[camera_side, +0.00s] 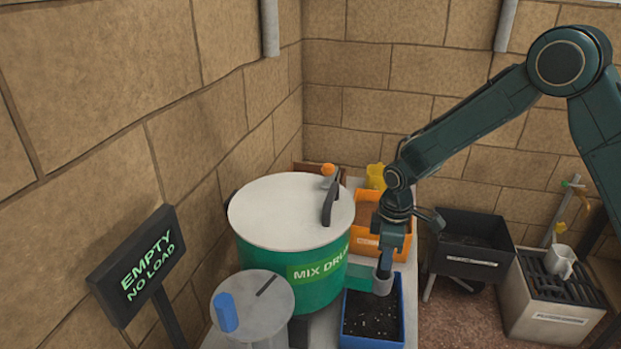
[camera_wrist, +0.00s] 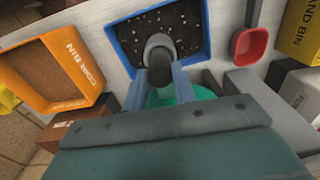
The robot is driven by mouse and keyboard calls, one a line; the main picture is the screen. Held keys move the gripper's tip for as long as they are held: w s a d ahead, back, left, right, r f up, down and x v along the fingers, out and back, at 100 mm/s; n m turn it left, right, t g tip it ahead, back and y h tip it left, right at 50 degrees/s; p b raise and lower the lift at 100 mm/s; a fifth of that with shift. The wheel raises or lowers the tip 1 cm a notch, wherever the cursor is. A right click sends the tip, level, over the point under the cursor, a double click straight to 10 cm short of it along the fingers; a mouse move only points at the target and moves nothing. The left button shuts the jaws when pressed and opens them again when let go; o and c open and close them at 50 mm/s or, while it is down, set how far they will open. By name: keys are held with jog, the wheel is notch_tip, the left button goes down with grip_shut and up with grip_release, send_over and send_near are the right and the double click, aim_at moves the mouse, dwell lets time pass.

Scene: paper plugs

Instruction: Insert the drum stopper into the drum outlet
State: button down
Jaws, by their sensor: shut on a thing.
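The mix drum (camera_side: 316,285) is a green drum with a white lid, at the centre of the side view. A green, spout-like piece (camera_side: 357,275) sticks out from its right side over a blue tray. My gripper (camera_side: 384,272) is low beside the end of this piece, above the tray. In the wrist view, my gripper (camera_wrist: 158,82) is shut on a dark grey, round-ended stopper (camera_wrist: 158,50). A teal surface (camera_wrist: 198,93) shows just behind the jaws. The outlet's opening is hidden, and I cannot tell whether the stopper touches it.
The blue tray (camera_side: 346,338) holds dark, speckled material. An orange bin (camera_side: 365,241) stands behind it. A black cart (camera_side: 480,235) and a grated box (camera_side: 540,315) with a mug (camera_side: 561,262) stand right. A red scoop (camera_wrist: 250,42) lies near the yellow sand bin (camera_wrist: 302,35).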

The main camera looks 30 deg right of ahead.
jog(key=shift+f, duration=0.5)
jog(key=c, duration=1.1)
grip_release()
jog(key=shift+o, duration=0.2)
jog(key=shift+r, duration=0.1)
jog(key=shift+r, duration=2.65)
jog(key=shift+r, duration=0.15)
notch_tip(320, 180, up, 14)
jog(key=shift+f, duration=0.2)
